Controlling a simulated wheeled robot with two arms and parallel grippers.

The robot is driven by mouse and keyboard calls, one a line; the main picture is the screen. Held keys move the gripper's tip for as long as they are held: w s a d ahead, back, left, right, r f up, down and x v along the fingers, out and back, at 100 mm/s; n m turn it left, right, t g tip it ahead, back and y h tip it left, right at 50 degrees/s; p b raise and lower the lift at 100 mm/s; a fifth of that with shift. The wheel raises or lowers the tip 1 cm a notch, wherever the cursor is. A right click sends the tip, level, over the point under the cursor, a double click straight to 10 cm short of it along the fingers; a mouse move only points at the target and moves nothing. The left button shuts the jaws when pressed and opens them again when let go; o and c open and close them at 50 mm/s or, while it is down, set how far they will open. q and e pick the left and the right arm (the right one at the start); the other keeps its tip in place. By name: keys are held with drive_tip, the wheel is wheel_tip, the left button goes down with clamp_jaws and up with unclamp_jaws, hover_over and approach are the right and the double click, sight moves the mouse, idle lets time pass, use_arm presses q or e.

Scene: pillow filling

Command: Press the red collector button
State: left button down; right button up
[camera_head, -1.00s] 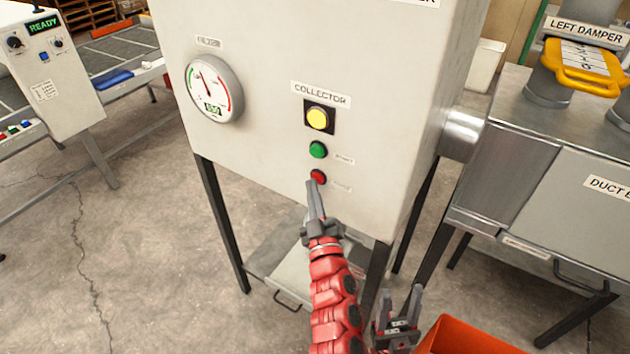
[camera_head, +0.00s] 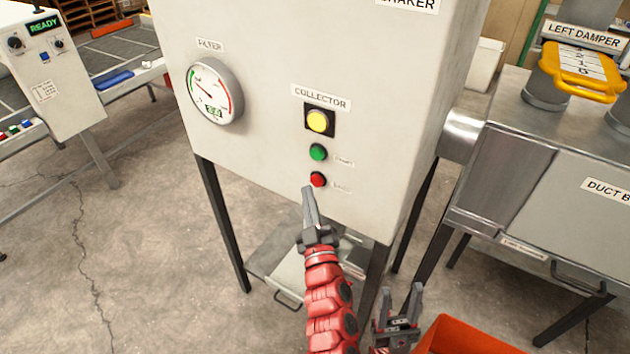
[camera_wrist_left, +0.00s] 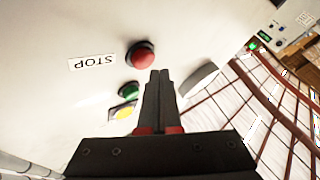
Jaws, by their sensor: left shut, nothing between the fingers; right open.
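The red collector button (camera_head: 318,180) sits lowest in the column of controls on the grey cabinet front. It also shows in the left wrist view (camera_wrist_left: 140,54), with a STOP label (camera_wrist_left: 92,62) beside it. My left gripper (camera_head: 308,190) is shut and empty. Its fingertips are just below and left of the red button in the head view; in the wrist view the tips (camera_wrist_left: 160,73) appear apart from it. My right gripper (camera_head: 401,300) is open and empty, low in the head view near the cabinet's leg.
Above the red button are a green button (camera_head: 318,152) and a yellow lamp (camera_head: 318,121) under the COLLECTOR label (camera_head: 321,98). A round filter gauge (camera_head: 214,91) is at left. An orange bin (camera_head: 468,337) stands by my right gripper. A metal duct box (camera_head: 550,170) stands at right.

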use_arm(q)
drive_tip(key=s+a+p, duration=0.1)
drive_tip(key=s, duration=0.1)
drive_tip(key=s+a+p, duration=0.1)
drive_tip(key=s+a, duration=0.1)
drive_tip(key=shift+p, duration=0.35)
idle(0.8)
